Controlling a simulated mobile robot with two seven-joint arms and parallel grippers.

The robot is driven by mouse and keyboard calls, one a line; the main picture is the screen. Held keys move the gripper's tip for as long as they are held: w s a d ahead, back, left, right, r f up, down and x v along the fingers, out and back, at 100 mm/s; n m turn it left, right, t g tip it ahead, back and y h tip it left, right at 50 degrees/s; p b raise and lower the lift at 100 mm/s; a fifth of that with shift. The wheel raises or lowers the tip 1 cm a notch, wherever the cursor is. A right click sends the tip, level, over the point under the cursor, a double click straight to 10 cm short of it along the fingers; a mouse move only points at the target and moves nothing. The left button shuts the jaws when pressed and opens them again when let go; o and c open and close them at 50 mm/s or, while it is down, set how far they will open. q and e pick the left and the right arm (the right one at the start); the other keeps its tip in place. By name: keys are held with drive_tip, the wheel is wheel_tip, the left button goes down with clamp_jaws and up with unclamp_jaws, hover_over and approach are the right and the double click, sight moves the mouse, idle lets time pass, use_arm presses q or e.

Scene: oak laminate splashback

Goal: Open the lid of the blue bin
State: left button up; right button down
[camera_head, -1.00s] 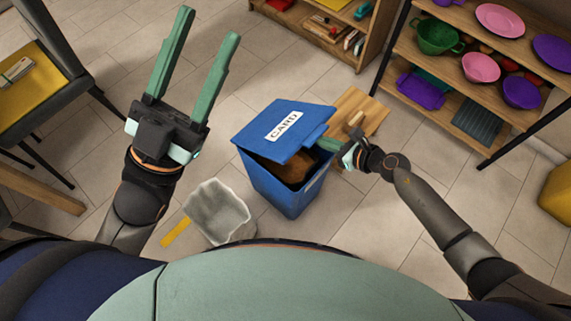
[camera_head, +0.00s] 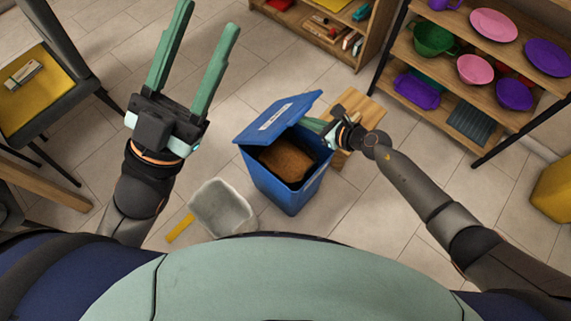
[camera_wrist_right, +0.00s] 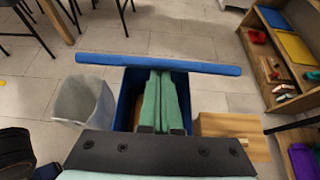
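The blue bin (camera_head: 282,196) stands on the floor with a brown object (camera_head: 286,161) inside. Its blue lid (camera_head: 303,106), with a white label, is partly raised and tilted, exposing the opening. My right gripper (camera_head: 314,125) is at the lid's right side, with its fingers under the raised lid. In the right wrist view, the green fingers (camera_wrist_right: 160,99) are together with nothing visible between them, and the lid (camera_wrist_right: 158,64) shows nearly edge-on beyond their tips. My left gripper (camera_head: 210,17) is open and empty, away from the bin.
A grey-white open bin (camera_head: 222,208) stands left of the blue bin. Shelves with dishes (camera_head: 455,92) are at the right, and a chair (camera_head: 47,68) is at the left.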

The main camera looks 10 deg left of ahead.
sight(299, 114)
drive_tip(key=shift+w+a+r+p, duration=0.35)
drive_tip(key=shift+w+a+r, duration=0.05)
drive_tip(key=shift+a+r, duration=0.25)
drive_tip(key=shift+w+a+r+p, duration=0.3)
drive_tip(key=shift+w+a+r, duration=0.1)
drive_tip(key=shift+a+r, duration=0.2)
drive_tip(key=shift+w+a+r+p, duration=0.15)
drive_tip(key=shift+w+a+r, duration=0.45)
drive_tip(key=shift+a, duration=0.25)
drive_tip(key=shift+w+a+r+p, duration=0.15)
drive_tip(key=shift+w+a+r, duration=0.35)
drive_tip(key=shift+a, duration=0.3)
drive_tip(key=w+a+r+b, duration=0.2)
drive_tip(key=w+a+b, duration=0.7)
drive_tip(key=a+b, duration=0.5)
drive_tip(key=b, duration=0.4)
drive_tip(key=shift+w+r, duration=0.3)
drive_tip(key=shift+a, duration=0.1)
